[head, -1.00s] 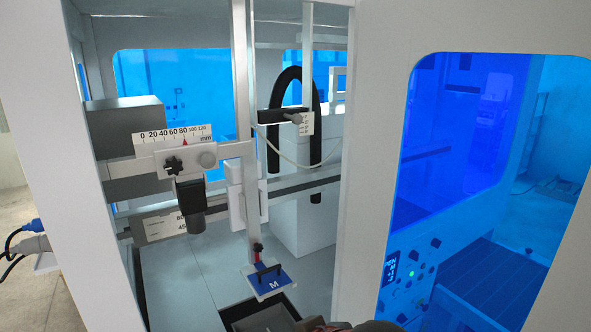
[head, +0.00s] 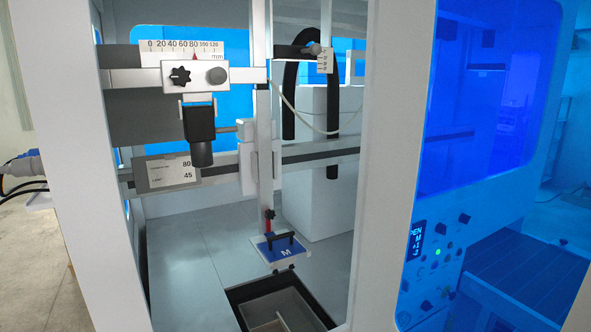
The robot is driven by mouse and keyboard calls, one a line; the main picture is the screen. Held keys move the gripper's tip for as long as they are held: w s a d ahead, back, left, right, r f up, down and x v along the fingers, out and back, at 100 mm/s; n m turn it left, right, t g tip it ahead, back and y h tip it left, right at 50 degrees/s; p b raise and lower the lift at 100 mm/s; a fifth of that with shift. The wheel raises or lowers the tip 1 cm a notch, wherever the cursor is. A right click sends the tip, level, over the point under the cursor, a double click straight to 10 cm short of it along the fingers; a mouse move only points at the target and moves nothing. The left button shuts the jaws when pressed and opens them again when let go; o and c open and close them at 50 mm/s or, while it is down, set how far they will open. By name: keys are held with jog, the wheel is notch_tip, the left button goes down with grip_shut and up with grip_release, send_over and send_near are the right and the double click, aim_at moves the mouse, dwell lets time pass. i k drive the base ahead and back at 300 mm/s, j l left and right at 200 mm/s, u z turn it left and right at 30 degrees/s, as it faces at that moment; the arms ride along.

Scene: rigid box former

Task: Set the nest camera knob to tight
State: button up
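A black camera (head: 199,135) hangs under a white carriage on the upper rail, inside the machine. The carriage face bears a black star-shaped knob (head: 180,75) at left and a round grey knob (head: 217,76) at right. No label tells which of them is the nest camera knob, and whether either is tight or loose cannot be seen. A scale (head: 170,50) in mm stands above, with a red pointer close to 80. My gripper is not in view.
A blue plate marked M (head: 283,252) with a black handle hangs over a dark-rimmed open well (head: 238,296). A lower rail carries a sign (head: 166,173) reading 80 and 45. A white post (head: 386,160) bounds the opening at right. The doorway before the carriage is clear.

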aim_at(180, 76)
jog(key=u, duration=1.25)
